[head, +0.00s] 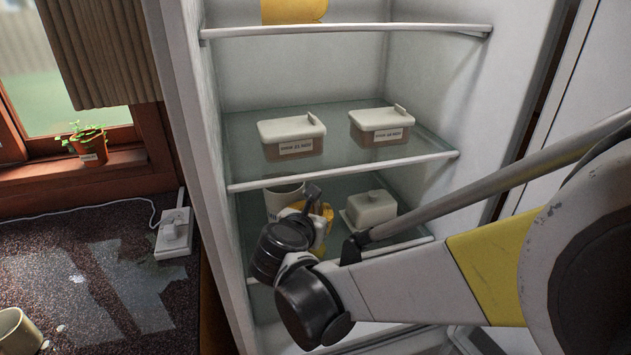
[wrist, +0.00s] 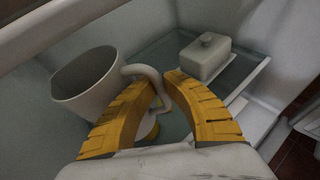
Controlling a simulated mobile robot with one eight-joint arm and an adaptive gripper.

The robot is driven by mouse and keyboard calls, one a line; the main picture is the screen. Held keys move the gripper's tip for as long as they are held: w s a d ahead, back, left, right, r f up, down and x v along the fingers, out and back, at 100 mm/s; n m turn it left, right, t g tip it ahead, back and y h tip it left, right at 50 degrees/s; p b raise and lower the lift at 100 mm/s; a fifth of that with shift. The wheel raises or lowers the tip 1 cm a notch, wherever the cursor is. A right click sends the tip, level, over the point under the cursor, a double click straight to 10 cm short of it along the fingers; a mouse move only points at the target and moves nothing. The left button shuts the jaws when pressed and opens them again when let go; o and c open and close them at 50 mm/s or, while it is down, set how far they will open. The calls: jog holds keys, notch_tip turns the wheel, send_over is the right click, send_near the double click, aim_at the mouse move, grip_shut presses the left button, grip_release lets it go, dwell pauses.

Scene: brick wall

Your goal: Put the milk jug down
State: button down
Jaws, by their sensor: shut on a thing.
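The milk jug (wrist: 92,82) is a pale open-topped jug with a handle, seen in the wrist view at left. In the head view its upper part (head: 284,194) shows behind my gripper, on the left of the lower fridge shelf. My gripper (wrist: 163,92) has yellow ribbed fingers closed around the jug's handle. In the head view my gripper (head: 320,215) reaches into the fridge and hides most of the jug. The jug looks roughly upright; I cannot tell whether its base touches the shelf (wrist: 160,52).
A white butter dish (head: 371,208) stands right of the jug on the same shelf. Two labelled tubs, left (head: 291,135) and right (head: 381,127), sit on the shelf above. The fridge's left wall is close beside the jug. A potted plant (head: 88,142) and mug (head: 14,332) are outside, left.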

notch_tip(320, 180, down, 5)
jog(key=shift+r+b, duration=0.2)
jog(key=shift+b, duration=1)
jog(key=shift+w+a+f, duration=0.1)
jog(key=shift+w+f, duration=0.1)
jog(key=shift+r, duration=0.2)
jog(key=c, duration=1.6)
grip_release()
jog(key=shift+s, duration=0.1)
jog(key=p+v, duration=0.4)
jog(key=v, duration=0.7)
jog(key=s+d+m+g, duration=0.4)
jog(key=d+m+g, duration=0.1)
jog(key=d+m, duration=0.95)
jog(key=s+d+m+y, duration=0.1)
jog(key=s+d+m, duration=0.1)
jog(key=m, duration=0.3)
jog(key=s+d+m+y, duration=0.1)
jog(key=s+d+m, duration=0.1)
jog(key=s+m, duration=0.2)
jog(key=s+d+m+g+y, duration=0.1)
jog(key=s+m, duration=0.3)
jog(key=m, duration=0.4)
jog(key=shift+d+r+m+y, duration=0.2)
jog(key=shift+d+m+y, duration=0.1)
jog(key=shift+d, duration=0.55)
